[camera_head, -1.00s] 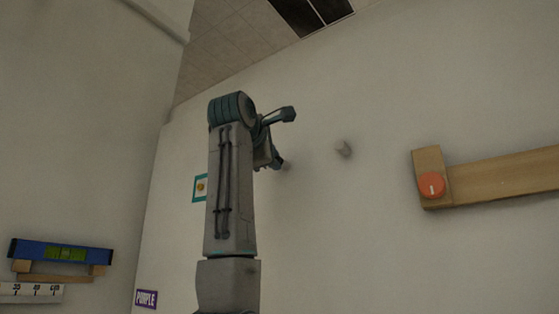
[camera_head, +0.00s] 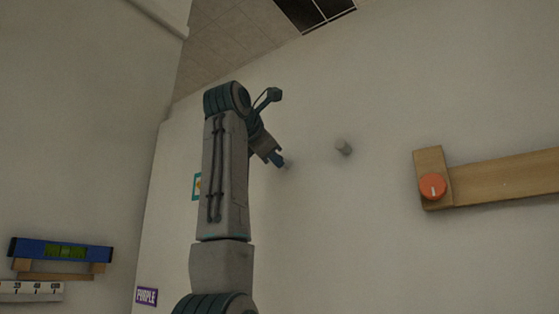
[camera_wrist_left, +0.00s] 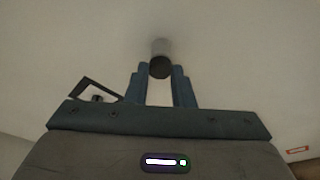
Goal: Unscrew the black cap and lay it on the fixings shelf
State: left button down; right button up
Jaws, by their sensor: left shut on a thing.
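My left gripper (camera_head: 283,163) is near the pale wall, its arm rising from below in the head view. In the left wrist view, its two blue-grey fingers (camera_wrist_left: 160,78) are shut on a dark round piece, the black cap (camera_wrist_left: 160,68). A grey cylinder (camera_wrist_left: 160,46) shows just beyond the cap; I cannot tell whether they are joined. In the head view the cap is too small to make out. A short grey peg (camera_head: 343,147) sticks out of the wall to the right of the gripper. I cannot identify the fixings shelf. My right gripper is not in view.
A wooden bar (camera_head: 510,176) with an orange knob (camera_head: 433,186) is on the wall at right. A blue level (camera_head: 62,251) rests on a wooden holder (camera_head: 55,276) at left, above a white ruler (camera_head: 30,291). A purple label (camera_head: 146,297) is low on the wall.

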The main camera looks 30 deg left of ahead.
pick_arm(q)
jog(key=c, duration=1.5)
grip_release()
